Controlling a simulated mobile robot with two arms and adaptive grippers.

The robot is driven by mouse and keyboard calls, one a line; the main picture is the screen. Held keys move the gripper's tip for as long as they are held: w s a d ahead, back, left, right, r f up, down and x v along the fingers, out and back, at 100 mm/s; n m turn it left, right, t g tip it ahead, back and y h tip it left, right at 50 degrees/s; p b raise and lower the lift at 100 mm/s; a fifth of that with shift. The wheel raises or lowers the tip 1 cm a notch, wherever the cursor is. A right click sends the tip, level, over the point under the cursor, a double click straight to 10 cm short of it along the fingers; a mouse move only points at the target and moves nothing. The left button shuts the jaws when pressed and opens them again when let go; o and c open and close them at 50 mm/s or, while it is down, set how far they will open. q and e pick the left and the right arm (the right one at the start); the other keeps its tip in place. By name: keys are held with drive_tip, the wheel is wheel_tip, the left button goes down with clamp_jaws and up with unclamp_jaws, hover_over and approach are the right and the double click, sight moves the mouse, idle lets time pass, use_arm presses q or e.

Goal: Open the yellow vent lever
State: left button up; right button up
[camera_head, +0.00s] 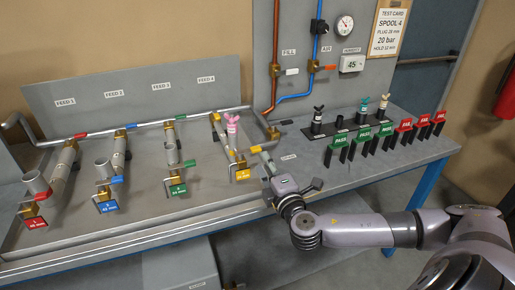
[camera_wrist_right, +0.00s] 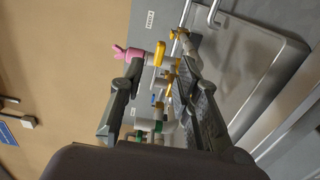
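The yellow vent lever (camera_head: 256,149) sticks out to the right from the brass valve low on the yellow feed branch, above the yellow tag (camera_head: 242,174). My right gripper (camera_head: 297,184) is just right of and nearer than this valve, apart from the lever as far as I can see. In the right wrist view the two fingers (camera_wrist_right: 162,75) are spread, with nothing held. Yellow parts (camera_wrist_right: 160,53) show between and beyond the fingertips; I cannot tell for sure which is the vent lever. A pink plug (camera_head: 232,122) tops the yellow branch. My left gripper is not in view.
Red (camera_head: 41,196), blue (camera_head: 117,180) and green (camera_head: 190,163) levers sit on the neighbouring branches. A black rack (camera_head: 317,137) with plugs and green and red cards stand on the right of the bench. Bare bench lies right of my gripper.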

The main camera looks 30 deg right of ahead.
sight(258, 151)
drive_tip(key=p+x, duration=0.1)
drive_tip(key=x, duration=0.5)
drive_tip(key=shift+w, duration=0.25)
clamp_jaws()
